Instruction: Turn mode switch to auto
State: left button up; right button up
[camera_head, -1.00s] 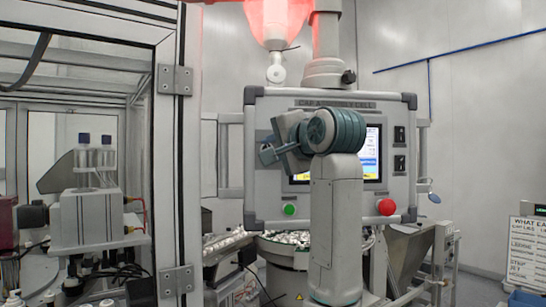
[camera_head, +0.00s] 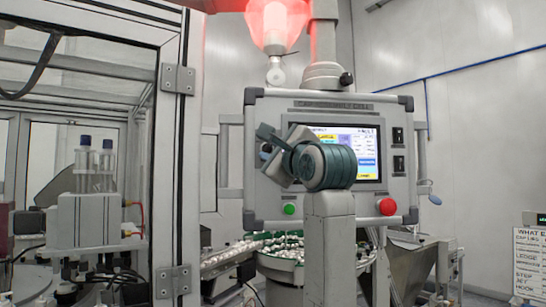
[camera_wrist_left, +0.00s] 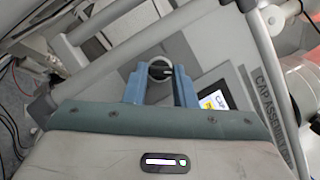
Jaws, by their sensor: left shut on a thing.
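The mode switch is a round black knob with a light ring (camera_wrist_left: 160,71) on the grey control panel (camera_head: 400,103). In the left wrist view it sits between the two blue fingers of my left gripper (camera_wrist_left: 160,84), which is shut on it. In the head view my left gripper (camera_head: 266,148) is tilted at the panel's left side, and its wrist covers part of the panel. The switch markings cannot be read, so I cannot tell its position. My right gripper is not in view.
A lit screen (camera_head: 367,142) shows behind my wrist. A green button (camera_head: 290,208) and a red button (camera_head: 386,206) are on the panel's lower edge. A framed enclosure (camera_head: 171,200) stands at the left. A bowl of caps (camera_head: 285,248) is below.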

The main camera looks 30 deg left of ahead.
pick_arm(q)
jog(key=shift+f+m+t+b, duration=0.15)
jog(key=shift+m+t+b, duration=0.2)
jog(key=shift+m, duration=0.75)
jog(key=o, duration=1)
